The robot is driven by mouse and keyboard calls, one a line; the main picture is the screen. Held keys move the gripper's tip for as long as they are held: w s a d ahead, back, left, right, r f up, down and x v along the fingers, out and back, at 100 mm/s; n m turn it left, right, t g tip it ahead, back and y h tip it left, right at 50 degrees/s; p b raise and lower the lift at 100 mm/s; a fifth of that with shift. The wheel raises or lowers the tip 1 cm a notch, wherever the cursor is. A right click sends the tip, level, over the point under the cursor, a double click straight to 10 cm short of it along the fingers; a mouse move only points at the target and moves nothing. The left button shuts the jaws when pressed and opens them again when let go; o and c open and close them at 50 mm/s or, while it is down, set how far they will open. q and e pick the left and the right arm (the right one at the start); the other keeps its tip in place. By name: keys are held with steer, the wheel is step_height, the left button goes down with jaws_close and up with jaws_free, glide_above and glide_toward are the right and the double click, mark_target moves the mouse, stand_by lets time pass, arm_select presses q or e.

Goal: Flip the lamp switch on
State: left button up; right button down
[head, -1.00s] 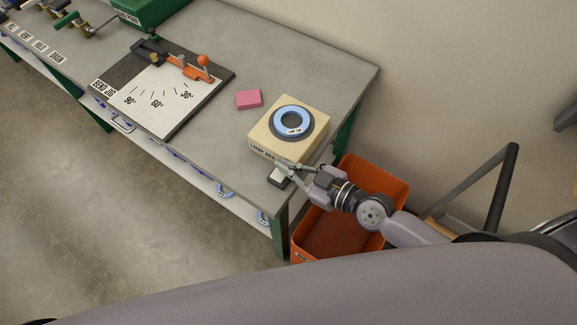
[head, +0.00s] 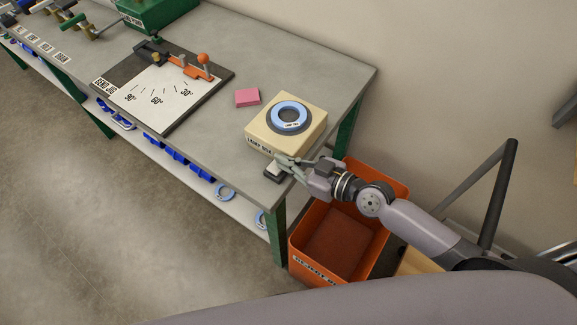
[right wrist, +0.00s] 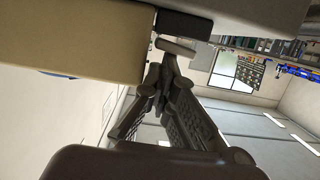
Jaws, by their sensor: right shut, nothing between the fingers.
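The lamp box (head: 262,133) is a beige block near the right end of the bench, with a blue ring lamp (head: 289,116) on top. A small switch (head: 273,174) with a dark base and pale rocker sits at the box's front. My right gripper (head: 281,161) is shut and empty, its fingertips right over the switch and partly hiding it. In the right wrist view the fingertips (right wrist: 164,68) are close to the pale rocker (right wrist: 176,46); I cannot tell whether they touch. The beige box (right wrist: 70,40) is beside them. My left gripper is not in view.
A pink block (head: 247,97) lies behind and left of the box. The bend jig board (head: 160,98) is further left. An orange bin (head: 335,240) stands on the floor below my right arm, beside the bench end. The bench top around the pink block is clear.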

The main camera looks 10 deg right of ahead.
steer(key=shift+w+d+f, duration=0.15)
steer(key=shift+d, duration=0.2)
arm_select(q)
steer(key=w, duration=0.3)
arm_select(e)
steer(key=v, duration=0.8)
steer(key=shift+s, duration=0.35)
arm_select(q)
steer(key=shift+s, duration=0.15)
arm_select(e)
steer(key=shift+a, duration=0.25)
